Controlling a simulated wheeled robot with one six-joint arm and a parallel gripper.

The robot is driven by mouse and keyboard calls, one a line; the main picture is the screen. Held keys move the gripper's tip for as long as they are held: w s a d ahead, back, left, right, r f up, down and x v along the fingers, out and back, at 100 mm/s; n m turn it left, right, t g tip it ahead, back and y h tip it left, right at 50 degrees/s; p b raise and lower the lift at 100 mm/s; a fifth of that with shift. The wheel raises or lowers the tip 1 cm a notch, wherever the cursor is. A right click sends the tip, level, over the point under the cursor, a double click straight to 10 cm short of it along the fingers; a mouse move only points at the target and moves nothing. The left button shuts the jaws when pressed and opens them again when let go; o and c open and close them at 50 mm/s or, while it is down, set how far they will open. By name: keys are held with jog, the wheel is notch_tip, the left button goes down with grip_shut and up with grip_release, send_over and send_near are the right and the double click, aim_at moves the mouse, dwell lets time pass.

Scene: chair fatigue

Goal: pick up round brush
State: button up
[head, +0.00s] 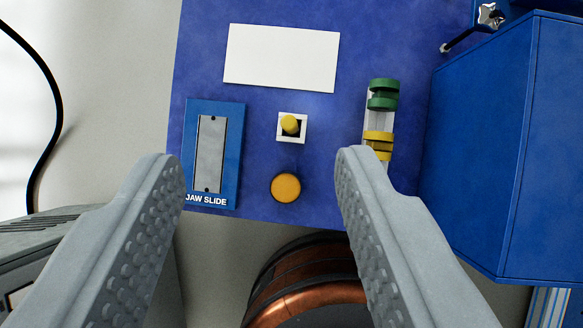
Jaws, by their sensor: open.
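My gripper (259,162) is open, with its two grey fingers wide apart and nothing between their pads. Its fingertips overlap the lower part of a blue panel in the picture. I cannot make out a round brush in this view. A round, copper-coloured and dark object (305,288) shows at the bottom middle, between the fingers, cut off by the picture's edge. I cannot tell what it is.
The blue panel (265,108) bears a white plate (282,58), a jaw slide plate (213,155), a yellow toggle (290,124), a yellow button (286,188) and a green-and-yellow ringed tube (381,118). A large blue box (490,150) stands right. A black cable (52,95) hangs left.

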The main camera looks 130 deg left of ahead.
aim_at(286, 123)
jog(key=w+f+g, duration=0.2)
jog(key=f, duration=0.7)
jog(key=w+f+m+g, duration=0.1)
jog(key=w+f+g, duration=0.1)
jog(key=f, duration=0.7)
jog(key=w+f+g, duration=0.1)
jog(key=f+g, duration=0.1)
jog(key=f, duration=0.8)
jog(key=shift+w+f+g, duration=0.1)
jog(key=shift+w+g, duration=0.2)
jog(key=shift+w, duration=0.1)
jog(key=shift+d+f, duration=0.1)
jog(key=shift+f, duration=2.55)
grip_shut()
